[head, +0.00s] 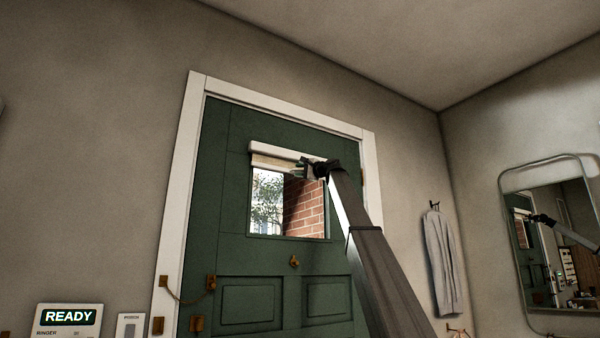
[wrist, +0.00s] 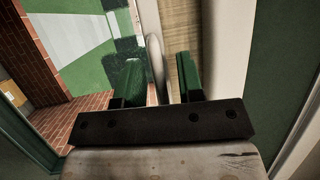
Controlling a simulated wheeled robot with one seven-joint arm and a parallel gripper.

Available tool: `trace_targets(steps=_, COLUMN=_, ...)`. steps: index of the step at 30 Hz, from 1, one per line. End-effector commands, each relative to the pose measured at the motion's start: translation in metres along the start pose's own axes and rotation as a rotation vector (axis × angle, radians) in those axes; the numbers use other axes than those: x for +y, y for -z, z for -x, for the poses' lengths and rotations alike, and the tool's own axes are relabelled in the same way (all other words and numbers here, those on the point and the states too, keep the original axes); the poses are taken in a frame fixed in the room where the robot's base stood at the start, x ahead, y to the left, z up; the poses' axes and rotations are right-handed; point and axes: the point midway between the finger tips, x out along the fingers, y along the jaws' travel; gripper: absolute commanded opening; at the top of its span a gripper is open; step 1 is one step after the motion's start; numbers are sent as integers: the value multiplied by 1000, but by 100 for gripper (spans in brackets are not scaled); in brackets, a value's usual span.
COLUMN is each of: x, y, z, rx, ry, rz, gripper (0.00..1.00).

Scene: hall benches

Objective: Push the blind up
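The blind is nearly all rolled up at the top of the door window. A short beige strip of it (head: 270,162) shows below its white case (head: 272,150), and its beige slats also show in the wrist view (wrist: 186,30). My gripper (head: 300,168) is at the blind's lower edge, near the right part of the window. In the wrist view its two green fingers (wrist: 158,82) stand apart. A pale grey rounded bar (wrist: 156,58), apparently at the blind's lower edge, lies between them. Contact with the fingers is not clear.
The green door (head: 230,262) is shut in a white frame (head: 180,200), with a chain (head: 185,298) at its left. A grey coat (head: 441,262) hangs at right, beside a mirror (head: 562,240). A READY panel (head: 68,318) is at lower left.

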Motion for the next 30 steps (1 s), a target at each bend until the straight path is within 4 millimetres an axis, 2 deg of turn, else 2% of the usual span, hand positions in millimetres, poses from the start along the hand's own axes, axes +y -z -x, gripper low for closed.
trace_targets(steps=8, x=1, y=0, z=19, rx=1, ry=0, rz=1, gripper=35)
trace_targets(steps=21, x=1, y=-1, z=95, rx=2, ry=0, rz=0, gripper=35)
trace_targets(steps=25, x=1, y=-1, z=106, rx=0, ry=0, rz=0, gripper=35)
trace_targets(steps=30, x=0, y=0, z=108, rx=0, ry=0, rz=0, gripper=35)
